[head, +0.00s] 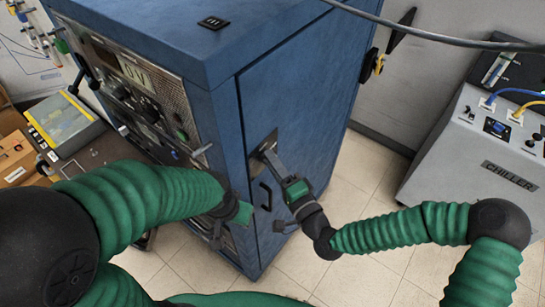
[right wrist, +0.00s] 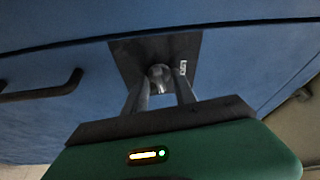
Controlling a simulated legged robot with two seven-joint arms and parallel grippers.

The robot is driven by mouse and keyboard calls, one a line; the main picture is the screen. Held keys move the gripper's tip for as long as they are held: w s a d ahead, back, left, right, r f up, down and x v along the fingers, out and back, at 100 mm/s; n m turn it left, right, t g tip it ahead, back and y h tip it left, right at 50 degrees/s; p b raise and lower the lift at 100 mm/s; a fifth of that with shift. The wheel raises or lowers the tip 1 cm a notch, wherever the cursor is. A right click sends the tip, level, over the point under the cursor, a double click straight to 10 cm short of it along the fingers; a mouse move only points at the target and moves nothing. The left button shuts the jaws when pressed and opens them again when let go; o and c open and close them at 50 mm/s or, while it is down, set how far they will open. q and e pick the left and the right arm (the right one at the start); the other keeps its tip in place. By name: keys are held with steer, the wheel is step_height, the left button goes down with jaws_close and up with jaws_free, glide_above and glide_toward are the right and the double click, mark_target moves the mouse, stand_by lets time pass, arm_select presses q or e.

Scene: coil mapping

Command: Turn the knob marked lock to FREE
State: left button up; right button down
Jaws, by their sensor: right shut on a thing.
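The knob (right wrist: 160,77) is a small round metal piece on a dark square plate (right wrist: 128,58) on the side of the blue cabinet (head: 295,95). My right gripper (right wrist: 160,92) is shut on the knob, one finger on each side. In the head view my right gripper (head: 270,155) reaches the plate and hides the knob. My left gripper (head: 222,215) is low by the cabinet's front, partly hidden by its own arm; its jaws cannot be made out.
A dark handle (head: 266,196) is on the cabinet side just below the plate. The cabinet front (head: 135,85) carries several knobs and a display. A grey chiller (head: 480,150) with cables stands at right. Tiled floor (head: 350,205) is clear between cabinet and chiller.

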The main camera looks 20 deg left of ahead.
steer(key=shift+w+d+m+h+p, duration=0.25)
steer(key=shift+m+p, duration=0.25)
steer(key=shift+m, duration=0.3)
steer(key=c, duration=1.5)
jaws_free()
steer(key=shift+o, duration=0.2)
steer(key=shift+f, duration=0.1)
